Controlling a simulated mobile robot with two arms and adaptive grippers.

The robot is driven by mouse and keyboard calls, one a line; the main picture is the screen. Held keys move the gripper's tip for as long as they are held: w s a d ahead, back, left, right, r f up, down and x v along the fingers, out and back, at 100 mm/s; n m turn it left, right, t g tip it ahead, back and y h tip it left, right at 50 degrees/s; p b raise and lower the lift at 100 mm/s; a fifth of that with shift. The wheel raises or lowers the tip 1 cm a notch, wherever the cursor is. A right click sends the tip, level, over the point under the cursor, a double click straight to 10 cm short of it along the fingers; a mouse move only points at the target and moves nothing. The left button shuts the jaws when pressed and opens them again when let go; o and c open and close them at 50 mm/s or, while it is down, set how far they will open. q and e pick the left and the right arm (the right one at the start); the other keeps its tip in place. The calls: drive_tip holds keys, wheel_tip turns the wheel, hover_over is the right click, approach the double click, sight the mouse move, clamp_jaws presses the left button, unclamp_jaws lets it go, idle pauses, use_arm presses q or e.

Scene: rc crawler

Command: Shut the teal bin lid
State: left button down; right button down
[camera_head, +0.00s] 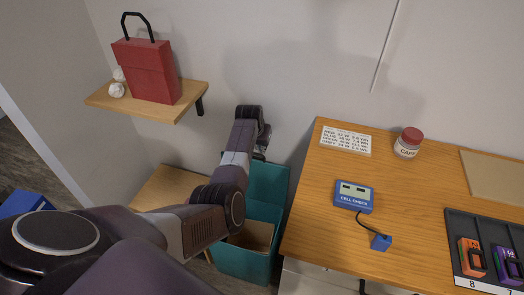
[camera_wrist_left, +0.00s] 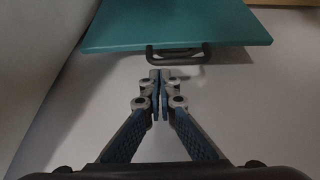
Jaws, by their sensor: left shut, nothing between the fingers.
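The teal bin (camera_head: 240,262) stands on the floor left of the workbench, with its top open and a brown inside showing. Its teal lid (camera_head: 272,182) stands raised at the back, near the wall, partly hidden by my left arm. In the left wrist view the lid (camera_wrist_left: 175,25) fills the top, with a dark bar handle (camera_wrist_left: 180,58) on its near edge. My left gripper (camera_wrist_left: 160,76) is shut and empty, its fingertips just short of the handle in the picture; contact cannot be told. In the head view the fingers are mostly hidden behind my wrist. My right gripper is not in view.
The wooden workbench (camera_head: 330,240) stands right of the bin, holding a blue cell checker (camera_head: 354,196), a jar (camera_head: 408,143) and a dark battery tray (camera_head: 465,225). A wall shelf (camera_head: 190,100) with a red bag (camera_head: 148,72) is at upper left.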

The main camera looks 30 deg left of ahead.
use_arm(q)
drive_tip(key=shift+w+f, duration=0.25)
drive_tip(key=shift+f, duration=0.3)
